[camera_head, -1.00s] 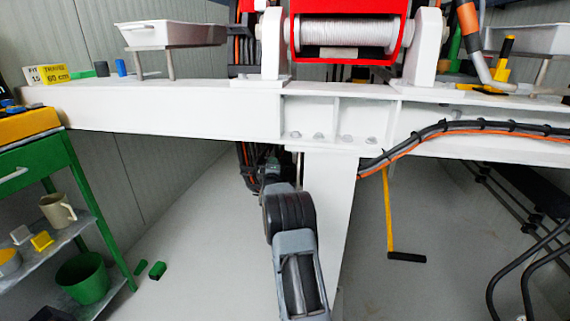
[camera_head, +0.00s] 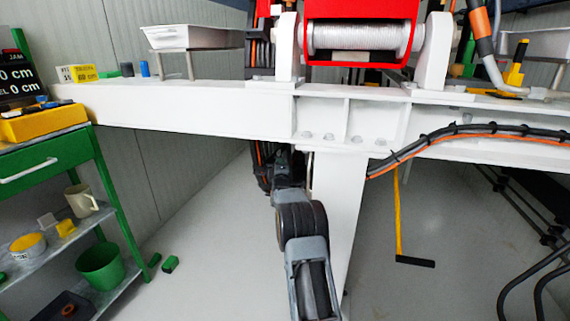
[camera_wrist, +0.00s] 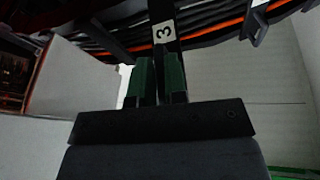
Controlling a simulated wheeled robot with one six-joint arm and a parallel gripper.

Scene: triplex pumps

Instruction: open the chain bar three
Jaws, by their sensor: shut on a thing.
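The chain bar three (camera_wrist: 165,38) is a dark bar with a white label reading 3, upright in the wrist view. My gripper (camera_wrist: 159,80) has green fingers on both sides of the bar's lower end and is shut on it. In the head view my arm reaches forward beside the white post, and my gripper there is mostly hidden behind the arm links and hard to make out.
A white beam (camera_head: 200,108) and post (camera_head: 338,200) stand close beside my arm. Black and orange cables (camera_head: 450,140) run along the beam. A green cart (camera_head: 60,160) stands left. A yellow-handled tool (camera_head: 398,215) hangs at right. Grey floor lies open between.

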